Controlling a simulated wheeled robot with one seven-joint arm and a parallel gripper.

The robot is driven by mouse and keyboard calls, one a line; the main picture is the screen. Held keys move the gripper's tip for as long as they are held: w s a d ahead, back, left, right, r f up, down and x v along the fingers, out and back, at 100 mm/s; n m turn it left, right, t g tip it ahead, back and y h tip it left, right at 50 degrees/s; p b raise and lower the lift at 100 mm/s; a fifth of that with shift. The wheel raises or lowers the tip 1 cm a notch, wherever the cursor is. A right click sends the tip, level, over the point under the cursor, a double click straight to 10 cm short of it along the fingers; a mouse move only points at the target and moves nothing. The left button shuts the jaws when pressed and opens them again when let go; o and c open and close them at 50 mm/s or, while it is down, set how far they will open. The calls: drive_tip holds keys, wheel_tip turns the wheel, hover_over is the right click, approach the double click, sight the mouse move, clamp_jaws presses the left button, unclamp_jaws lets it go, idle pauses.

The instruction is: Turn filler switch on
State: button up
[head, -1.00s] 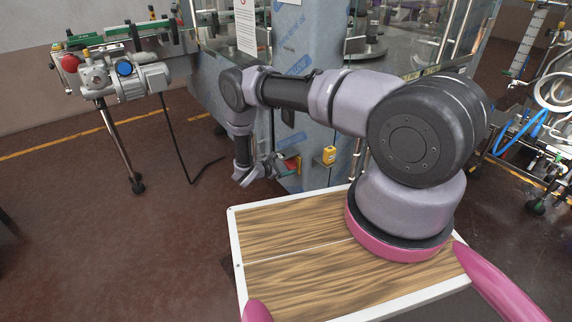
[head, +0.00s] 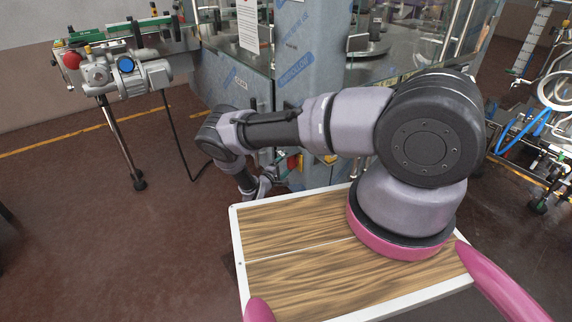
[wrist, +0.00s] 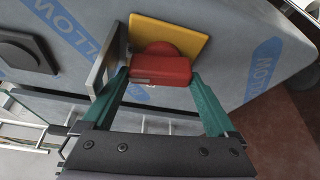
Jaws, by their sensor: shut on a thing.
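The filler switch shows in the wrist view as a red handle (wrist: 161,70) on a square yellow plate (wrist: 185,38), fixed to the film-wrapped grey panel. My gripper (wrist: 158,80) has its teal fingers on both sides of the red handle and is shut on it. In the head view my gripper (head: 264,186) is low beside the filler cabinet, just past the far edge of the wooden top. My arm hides most of the switch area there; only small red and yellow patches show below the forearm.
A black square fitting (wrist: 20,52) sits on the panel left of the switch, and a grey metal plate (wrist: 104,60) stands close to the left finger. A conveyor with a motor (head: 125,78) stands at the left. Open floor lies between it and my base.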

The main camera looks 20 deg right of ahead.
drive_tip(key=shift+s+d+m+h, duration=0.3)
drive_tip(key=shift+s+d+m, duration=0.3)
drive_tip(key=shift+d+m, duration=0.15)
drive_tip(key=shift+m, duration=0.35)
drive_tip(key=shift+w, duration=0.1)
drive_tip(key=shift+a, duration=0.1)
drive_tip(key=o, duration=1)
drive_tip(key=shift+a, duration=0.5)
drive_tip(key=v, duration=1)
drive_tip(key=shift+s+d+f, duration=0.2)
